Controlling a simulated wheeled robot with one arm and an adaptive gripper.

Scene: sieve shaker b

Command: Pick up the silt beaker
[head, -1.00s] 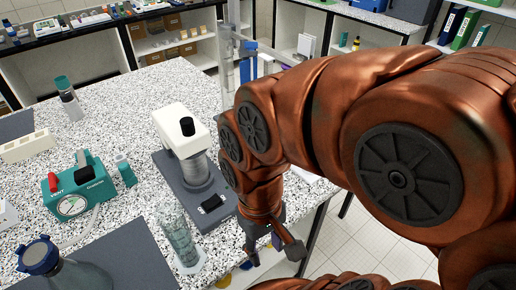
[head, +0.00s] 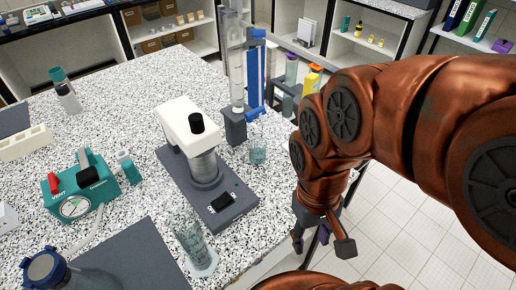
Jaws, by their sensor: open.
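A small clear glass beaker (head: 258,151), which looks like the silt beaker, stands upright on the speckled bench right of the white-headed sieve shaker (head: 203,163). I cannot make out its contents. My gripper (head: 322,246) is open and empty. It points down beyond the bench's right edge, below and to the right of the beaker in the picture, and is not touching it.
A tall glass cylinder (head: 190,238) stands near the bench's front edge. A blue-clamped column stand (head: 236,128) rises just behind the beaker. A teal pump (head: 80,190) and blue-capped bottle (head: 45,268) are at left. Tiled floor lies right of the bench.

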